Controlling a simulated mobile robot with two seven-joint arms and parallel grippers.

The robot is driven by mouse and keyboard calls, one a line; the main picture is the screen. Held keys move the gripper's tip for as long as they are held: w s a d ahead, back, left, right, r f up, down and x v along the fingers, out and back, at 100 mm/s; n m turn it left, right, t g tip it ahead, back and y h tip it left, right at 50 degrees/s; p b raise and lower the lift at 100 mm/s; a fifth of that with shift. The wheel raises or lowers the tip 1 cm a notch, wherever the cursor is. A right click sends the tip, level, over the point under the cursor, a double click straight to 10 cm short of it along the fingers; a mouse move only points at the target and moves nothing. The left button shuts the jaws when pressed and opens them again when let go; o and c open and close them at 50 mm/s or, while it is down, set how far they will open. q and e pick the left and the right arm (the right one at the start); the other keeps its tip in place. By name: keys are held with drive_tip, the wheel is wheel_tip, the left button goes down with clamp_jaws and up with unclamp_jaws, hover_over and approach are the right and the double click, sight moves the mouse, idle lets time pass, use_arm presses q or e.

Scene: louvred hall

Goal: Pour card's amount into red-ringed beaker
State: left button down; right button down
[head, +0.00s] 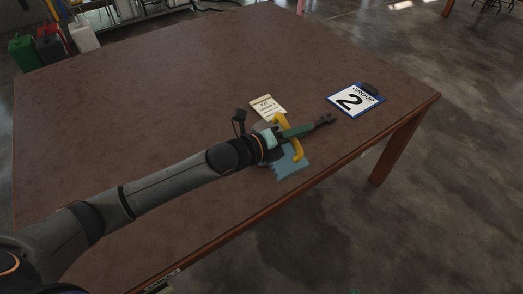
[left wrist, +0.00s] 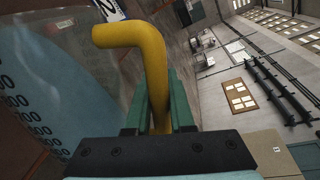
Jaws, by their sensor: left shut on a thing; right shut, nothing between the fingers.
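My left gripper (head: 300,131) has green fingers and is shut on the yellow handle (left wrist: 150,60) of a measuring jug, over the table's near right side. The yellow handle also shows in the head view (head: 297,150). No red-ringed beaker shows. My right gripper is out of view.
The table's left and far parts are clear. Green, red and white containers (head: 52,45) stand beyond its far left corner.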

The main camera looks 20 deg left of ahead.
sight(305, 157)
use_arm(q)
drive_tip(key=shift+w+r, duration=0.1)
drive_tip(key=shift+r, duration=0.15)
drive_tip(key=shift+f, duration=0.15)
idle(0.5)
drive_tip(key=f+m+b, duration=0.1)
drive_tip(key=s+d+f+m+b, duration=0.1)
drive_tip(key=f, duration=0.1)
drive_tip(key=f+b, duration=0.1)
drive_tip(key=shift+s+d+f+m+t, duration=0.15)
drive_tip(key=shift+s+d+m+t, duration=0.2)
drive_tip(key=shift+s+m+t, duration=0.05)
drive_tip(key=shift+s+d+r+m, duration=0.25)
drive_tip(key=shift+r+m, duration=0.05)
drive_tip(key=shift+s+d+r+m+t+p, duration=0.25)
drive_tip(key=shift+s+d+r+m+p, duration=0.1)
drive_tip(key=shift+s+d+r+m, duration=0.45)
drive_tip(key=shift+s+d+r+m+t+p, duration=0.3)
drive_tip(key=shift+s+d+r+m, duration=0.2)
drive_tip(key=shift+s+d+m, duration=0.45)
drive_tip(key=shift+w+a+m, duration=0.15)
drive_tip(key=shift+w+m, duration=0.1)
